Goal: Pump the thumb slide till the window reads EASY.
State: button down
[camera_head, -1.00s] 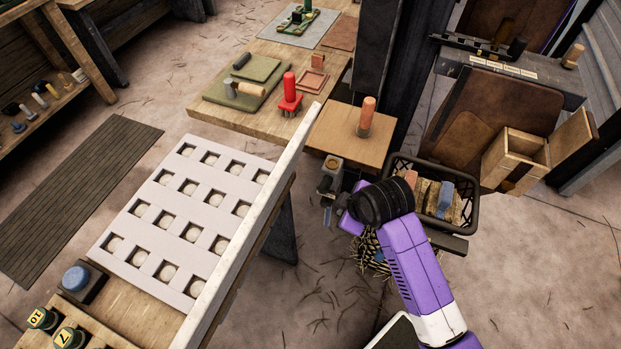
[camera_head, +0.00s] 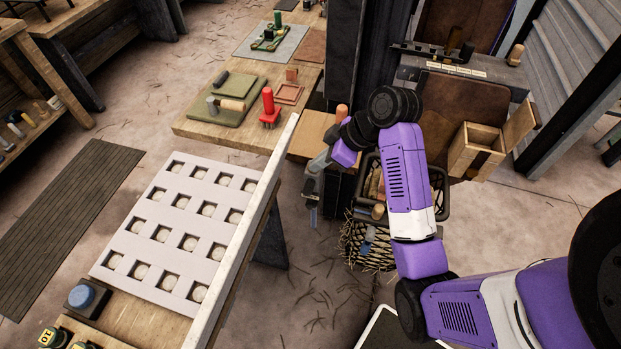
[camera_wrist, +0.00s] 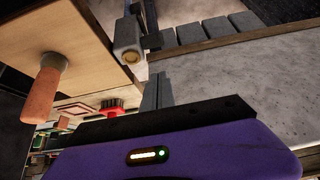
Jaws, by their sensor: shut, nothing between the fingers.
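My gripper (camera_head: 312,188) is shut and empty, beside the small wooden board stand at the near end of the bench. The fingertips appear apart from that block. I cannot tell whether the block carries the thumb slide. No window reading EASY is legible in either view. In the head view my gripper and wrist cover the area of that block.
An upright wooden-handled peg (camera_wrist: 42,92) stands on the board (camera_wrist: 60,25). A black wire basket (camera_head: 442,185) stands right of my gripper. A white grid board (camera_head: 165,230) is at left. A rail with a label strip (camera_head: 458,72) stands at back right, near an open wooden box (camera_head: 475,150).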

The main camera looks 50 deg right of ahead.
send_over(312, 188)
jog(key=f, duration=0.2)
jog(key=w+f, duration=0.1)
jog(key=f, duration=0.1)
jog(key=shift+a+f, duration=0.15)
jog(key=shift+s+f+p, duration=0.2)
jog(key=shift+f+p, duration=0.05)
jog(key=shift+f, duration=0.3)
jog(key=shift+s+f+p, duration=0.15)
jog(key=shift+f+p, duration=0.05)
jog(key=shift+f, duration=1)
jog(key=shift+s+f, duration=0.1)
